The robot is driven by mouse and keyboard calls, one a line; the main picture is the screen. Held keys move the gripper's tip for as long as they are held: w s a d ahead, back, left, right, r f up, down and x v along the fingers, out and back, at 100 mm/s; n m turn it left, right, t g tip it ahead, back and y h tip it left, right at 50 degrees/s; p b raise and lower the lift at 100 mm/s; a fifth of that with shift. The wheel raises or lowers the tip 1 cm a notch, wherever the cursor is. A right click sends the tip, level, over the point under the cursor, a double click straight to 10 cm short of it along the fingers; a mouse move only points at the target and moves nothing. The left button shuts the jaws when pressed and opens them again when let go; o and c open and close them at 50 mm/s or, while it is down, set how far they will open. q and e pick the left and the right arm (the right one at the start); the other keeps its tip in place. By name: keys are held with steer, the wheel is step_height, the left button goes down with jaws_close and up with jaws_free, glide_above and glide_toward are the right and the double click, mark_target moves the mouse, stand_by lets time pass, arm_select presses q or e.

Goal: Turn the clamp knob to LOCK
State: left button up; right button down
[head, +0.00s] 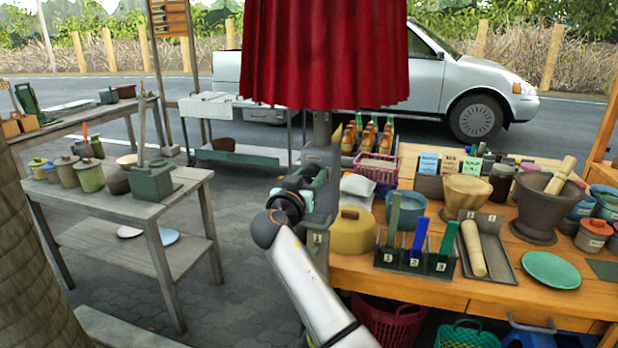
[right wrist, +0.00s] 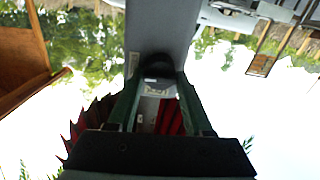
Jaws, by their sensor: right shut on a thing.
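A grey metal post (head: 321,135) stands at the left end of the wooden table, under a red cloth canopy. My right gripper (head: 311,177) reaches the side of this post in the head view, and the gripper and wrist hide the clamp knob there. In the right wrist view, the two green fingers of my right gripper (right wrist: 158,82) are shut around a dark round knob (right wrist: 157,66) on the post (right wrist: 160,28). A small pale label (right wrist: 158,90) shows between the fingers; I cannot read it. I cannot tell which way the knob is turned. My left gripper is not in view.
The red canopy (head: 325,50) hangs just above my gripper. The wooden table (head: 400,274) on the right holds a yellow pot (head: 353,232), a mortar with pestle (head: 547,205) and numbered tool slots. A grey table (head: 70,205) stands left, with paved floor between.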

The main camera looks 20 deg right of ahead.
steer(key=n, duration=0.3)
steer(key=shift+n, duration=0.4)
steer(key=n+p, duration=0.1)
steer(key=n, duration=0.2)
steer(key=shift+a+r+n, duration=0.1)
steer(key=shift+n, duration=0.3)
steer(key=n+p, duration=0.1)
steer(key=n, duration=0.3)
steer(key=shift+w+p, duration=0.1)
steer(key=shift+p, duration=0.3)
steer(key=shift+f+n+p, duration=0.2)
steer(key=shift+n+p, duration=1.1)
steer(key=shift+n, duration=1.5)
steer(key=shift+c, duration=1.6)
jaws_free()
steer(key=shift+f, duration=0.1)
